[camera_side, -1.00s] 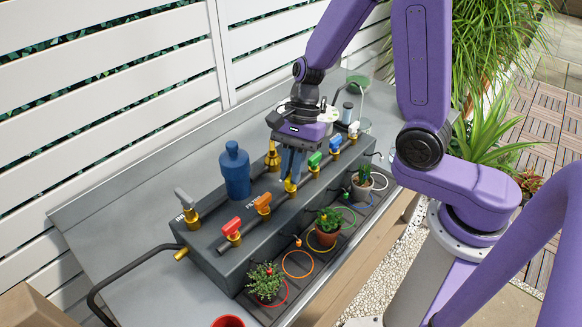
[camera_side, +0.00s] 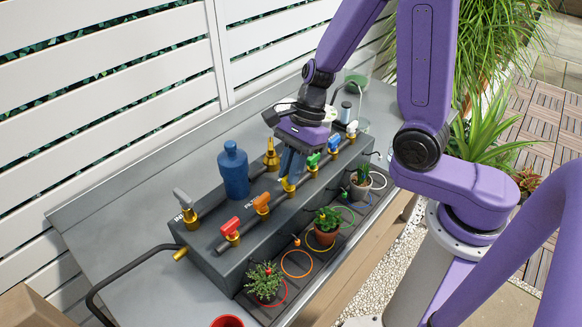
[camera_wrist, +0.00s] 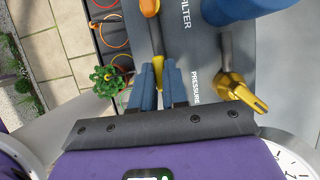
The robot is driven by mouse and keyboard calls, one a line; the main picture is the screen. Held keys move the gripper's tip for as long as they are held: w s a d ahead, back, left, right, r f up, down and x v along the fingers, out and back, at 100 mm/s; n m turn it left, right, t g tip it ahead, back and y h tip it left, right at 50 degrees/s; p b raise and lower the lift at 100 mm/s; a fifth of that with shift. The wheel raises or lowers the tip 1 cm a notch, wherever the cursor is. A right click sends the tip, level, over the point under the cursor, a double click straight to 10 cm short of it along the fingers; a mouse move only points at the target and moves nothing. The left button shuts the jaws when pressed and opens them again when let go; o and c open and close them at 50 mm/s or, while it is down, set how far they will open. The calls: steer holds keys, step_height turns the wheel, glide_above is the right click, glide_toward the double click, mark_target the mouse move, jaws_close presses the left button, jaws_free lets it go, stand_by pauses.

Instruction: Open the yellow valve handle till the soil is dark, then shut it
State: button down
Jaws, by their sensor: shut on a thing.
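The yellow valve handle (camera_side: 285,184) sits in the row of coloured valves on the dark manifold, between the orange and green ones. My gripper (camera_side: 290,172) points down over it, its blue fingers shut on the handle. In the wrist view the yellow handle (camera_wrist: 158,72) shows between the two fingertips. The fingers hide part of it. A leafy plant in a terracotta pot (camera_side: 326,235) stands in front, within a yellow ring. Its leaves also show in the wrist view (camera_wrist: 112,78). Leaves cover most of its soil, so I cannot tell how dark it is.
Orange (camera_side: 261,202), red (camera_side: 230,228), green (camera_side: 313,161), blue (camera_side: 334,143) and white (camera_side: 352,128) valves share the row. A blue filter bottle (camera_side: 233,172) and a brass pressure fitting (camera_side: 271,158) stand behind. Other potted plants line the front.

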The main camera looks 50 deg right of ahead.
steer(key=shift+w, duration=0.1)
steer(key=c, duration=1.1)
jaws_free()
steer(key=shift+c, duration=0.2)
steer(key=shift+r, duration=0.1)
steer(key=v, duration=1.7)
steer(key=shift+d, duration=0.2)
